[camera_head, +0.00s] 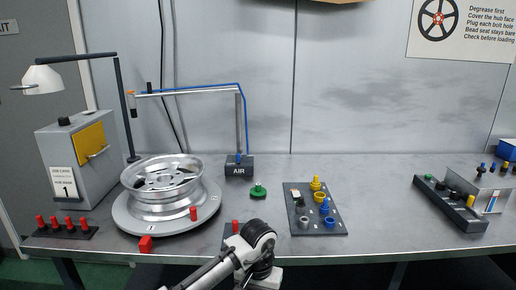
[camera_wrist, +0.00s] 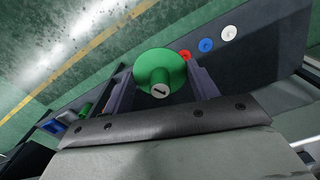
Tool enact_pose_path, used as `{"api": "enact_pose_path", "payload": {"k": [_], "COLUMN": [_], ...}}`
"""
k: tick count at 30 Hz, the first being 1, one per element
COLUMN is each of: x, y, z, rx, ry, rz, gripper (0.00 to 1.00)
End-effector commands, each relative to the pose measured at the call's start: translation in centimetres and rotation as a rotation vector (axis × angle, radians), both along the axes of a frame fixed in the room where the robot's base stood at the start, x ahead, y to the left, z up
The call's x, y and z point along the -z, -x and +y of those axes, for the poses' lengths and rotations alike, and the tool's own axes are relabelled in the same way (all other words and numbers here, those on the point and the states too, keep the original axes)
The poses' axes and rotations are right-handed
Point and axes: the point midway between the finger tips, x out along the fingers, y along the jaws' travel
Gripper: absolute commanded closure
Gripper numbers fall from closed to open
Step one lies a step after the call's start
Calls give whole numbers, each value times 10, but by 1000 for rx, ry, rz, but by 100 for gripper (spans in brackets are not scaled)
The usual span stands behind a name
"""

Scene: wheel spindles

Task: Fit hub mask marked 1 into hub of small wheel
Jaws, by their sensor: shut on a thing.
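A green round hub mask (camera_wrist: 160,68) with a pale knob marked 1 is between the two fingers of my gripper (camera_wrist: 162,86) in the wrist view. My gripper is shut on it. A silver wheel (camera_head: 162,172) lies flat on a round grey turntable (camera_head: 130,213) at the left of the bench in the head view. It is the only wheel in view, and its hub is partly hidden by the rim. In the head view my arm is at the bottom centre, and I cannot make out the gripper or the mask there.
Red plugs (camera_head: 62,222) stand in a row at the left, and a green knobbed piece (camera_head: 258,190) lies right of the turntable. A dark board (camera_head: 333,222) holds yellow, blue and grey pieces. An air stand (camera_head: 239,165) reaches over behind the wheel.

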Motion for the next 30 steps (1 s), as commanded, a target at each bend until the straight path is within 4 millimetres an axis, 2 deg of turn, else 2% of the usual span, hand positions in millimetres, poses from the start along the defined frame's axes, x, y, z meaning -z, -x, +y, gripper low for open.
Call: {"api": "enact_pose_path", "payload": {"k": [1, 6, 9, 16, 21, 30], "x": [25, 104, 147, 229, 224, 226], "y": [1, -4, -6, -11, -17, -14], "z": [-1, -1, -2, -1, -5, -1], "rx": [-30, -137, -191, -300, -292, -295], "ry": [7, 6, 4, 1, 10, 1], "rz": [8, 9, 9, 8, -11, -1], "gripper": [63, 63, 63, 63, 63, 63]}}
